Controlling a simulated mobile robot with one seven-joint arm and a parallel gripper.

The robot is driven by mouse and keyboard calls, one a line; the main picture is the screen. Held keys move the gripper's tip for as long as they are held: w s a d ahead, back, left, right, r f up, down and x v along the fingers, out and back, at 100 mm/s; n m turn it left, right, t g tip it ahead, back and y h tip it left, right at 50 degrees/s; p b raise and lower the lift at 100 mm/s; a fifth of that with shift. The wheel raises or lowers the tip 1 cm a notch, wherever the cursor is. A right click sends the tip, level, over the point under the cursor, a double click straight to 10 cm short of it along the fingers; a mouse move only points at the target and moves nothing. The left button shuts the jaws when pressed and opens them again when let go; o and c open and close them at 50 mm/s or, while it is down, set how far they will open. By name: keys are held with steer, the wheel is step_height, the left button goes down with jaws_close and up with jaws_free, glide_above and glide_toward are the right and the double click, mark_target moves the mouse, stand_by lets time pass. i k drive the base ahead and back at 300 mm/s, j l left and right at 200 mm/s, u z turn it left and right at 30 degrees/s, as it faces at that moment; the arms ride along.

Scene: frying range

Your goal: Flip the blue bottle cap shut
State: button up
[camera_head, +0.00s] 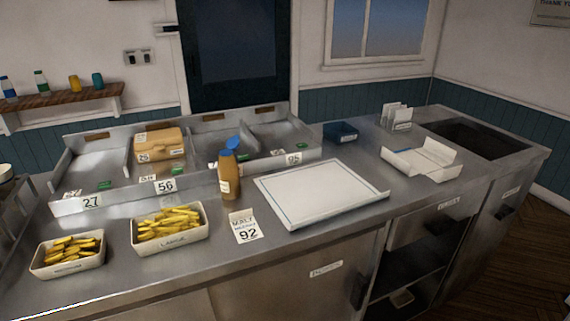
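A brown bottle (230,178) stands upright on the steel counter, in front of the divided steel bins. It has a blue collar at its top. The blue cap (233,143) is tilted up above the collar, so it looks open. A small pale label sits low on the bottle's side. My gripper is not in view.
A white tray (370,192) lies just right of the bottle. A price card marked 92 (244,226) and a large fries dish (141,245) are in front and left. A medium fries dish (40,269) is farther left. The steel bins (110,197) stand close behind the bottle.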

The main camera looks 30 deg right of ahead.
mark_target(233, 144)
steer(key=z, duration=0.5)
steer(key=i+l+u, duration=0.15)
steer(key=l, duration=0.25)
steer(key=i+l+u, duration=0.15)
steer(key=i+l, duration=0.15)
steer(key=j+z, duration=0.2)
steer(key=j, duration=0.25)
steer(key=k+j+z, duration=0.2)
steer(key=j, duration=0.2)
steer(key=k+j+z, duration=0.2)
steer(key=j, duration=0.2)
steer(key=i, duration=0.1)
